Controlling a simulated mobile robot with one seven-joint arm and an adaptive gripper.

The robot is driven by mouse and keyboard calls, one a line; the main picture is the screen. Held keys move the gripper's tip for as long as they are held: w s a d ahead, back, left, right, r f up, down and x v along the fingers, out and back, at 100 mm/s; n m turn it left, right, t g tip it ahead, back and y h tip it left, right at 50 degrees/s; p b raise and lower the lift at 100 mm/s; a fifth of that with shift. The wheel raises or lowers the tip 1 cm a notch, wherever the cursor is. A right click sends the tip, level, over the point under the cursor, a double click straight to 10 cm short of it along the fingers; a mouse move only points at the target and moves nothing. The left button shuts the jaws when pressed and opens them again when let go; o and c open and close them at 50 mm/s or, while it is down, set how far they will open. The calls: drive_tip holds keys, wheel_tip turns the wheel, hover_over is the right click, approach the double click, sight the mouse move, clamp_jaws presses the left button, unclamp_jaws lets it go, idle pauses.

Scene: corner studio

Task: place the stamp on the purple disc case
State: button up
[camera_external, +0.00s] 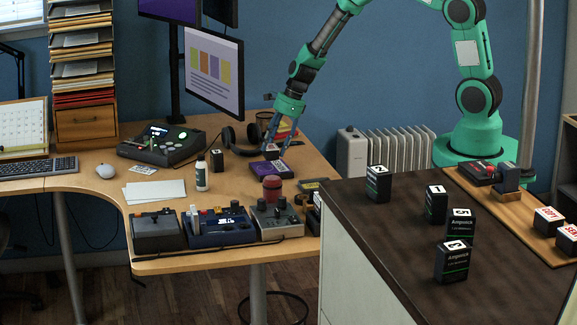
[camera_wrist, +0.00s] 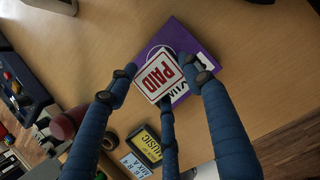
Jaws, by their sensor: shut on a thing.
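The purple disc case (camera_external: 262,169) lies flat on the wooden desk below my gripper (camera_external: 276,148). It also shows in the wrist view (camera_wrist: 207,55), partly covered by my fingers and the stamp. The stamp (camera_wrist: 158,77) has a white top with red "PAID" lettering. My gripper (camera_wrist: 163,82) is shut on it, with blue fingers around its sides. The stamp overlaps the case in the wrist view. I cannot tell whether its underside touches the case. In the external view the stamp is hard to make out between the fingers.
A dark red jar (camera_external: 272,188) and devices such as the grey control box (camera_external: 278,218) stand in front of the case. Headphones (camera_external: 240,141) lie behind it. Other stamps (camera_external: 549,219) sit on a board on the dark counter at right.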

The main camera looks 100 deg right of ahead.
sight(276, 146)
drive_tip(key=shift+f+b, duration=0.5)
drive_tip(key=shift+f, duration=1.05)
drive_tip(key=o, duration=1.2)
drive_tip(key=shift+f, duration=0.15)
drive_tip(key=p+v, duration=0.3)
drive_tip(key=v, duration=0.9)
